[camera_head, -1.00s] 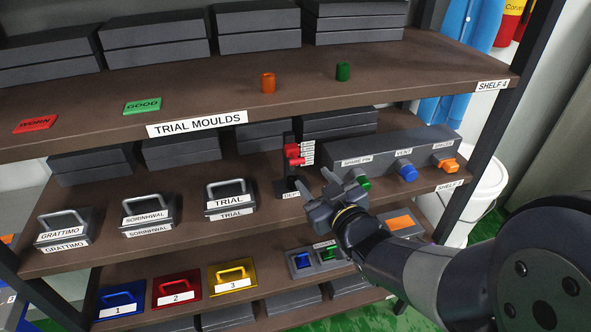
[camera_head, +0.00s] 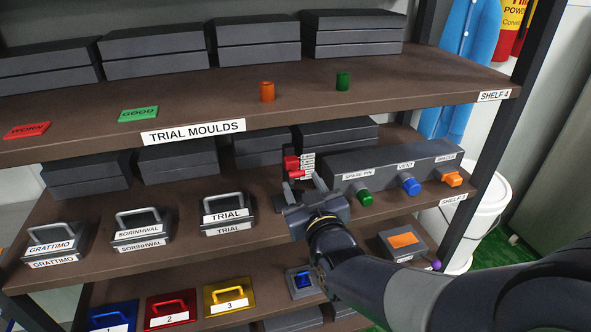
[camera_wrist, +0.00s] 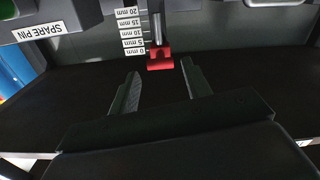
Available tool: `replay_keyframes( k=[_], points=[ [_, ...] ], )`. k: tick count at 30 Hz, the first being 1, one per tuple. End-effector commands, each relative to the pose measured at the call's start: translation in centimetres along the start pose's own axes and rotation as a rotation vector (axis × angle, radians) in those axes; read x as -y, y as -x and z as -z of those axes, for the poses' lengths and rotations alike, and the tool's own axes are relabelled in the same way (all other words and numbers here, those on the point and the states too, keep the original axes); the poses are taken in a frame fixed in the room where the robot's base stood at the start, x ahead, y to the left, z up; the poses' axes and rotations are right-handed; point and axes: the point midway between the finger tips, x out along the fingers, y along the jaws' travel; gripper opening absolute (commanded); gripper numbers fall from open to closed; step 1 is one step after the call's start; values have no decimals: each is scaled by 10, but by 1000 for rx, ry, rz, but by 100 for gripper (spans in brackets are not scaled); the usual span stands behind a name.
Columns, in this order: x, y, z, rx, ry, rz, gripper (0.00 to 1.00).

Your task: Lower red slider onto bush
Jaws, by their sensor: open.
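The red slider (camera_head: 291,163) sits on a dark upright stand beside a white millimetre scale (camera_head: 307,164), on the middle shelf. In the wrist view the red slider (camera_wrist: 160,60) is on a metal rod near the 0 mm and 5 mm labels, and the picture is upside down. My gripper (camera_head: 305,187) is in front of the stand in the head view. In the wrist view my gripper (camera_wrist: 160,70) is open, with one finger to each side of the slider and apart from it. I cannot make out the bush; the gripper hides part of the stand in the head view.
A grey block with a green knob (camera_head: 364,197), a blue knob (camera_head: 410,185) and an orange knob (camera_head: 452,179) stands close right of the gripper. The TRIAL mould (camera_head: 229,213) is to its left. The upper shelf (camera_head: 205,106) overhangs behind.

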Motion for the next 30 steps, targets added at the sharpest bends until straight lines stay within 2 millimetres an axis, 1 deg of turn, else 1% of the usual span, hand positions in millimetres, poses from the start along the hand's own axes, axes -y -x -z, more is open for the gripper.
replay_keyframes(
  k=[1,6,12,17,25,30],
  points=[
    [0,-8,0,2,1,0,46],
    [0,-32,0,2,1,0,46],
    [0,-51,0,2,0,0,46],
    [0,-58,0,0,0,0,46],
    [0,-58,0,0,0,0,46],
    [0,-58,0,0,0,0,33]
  ],
)
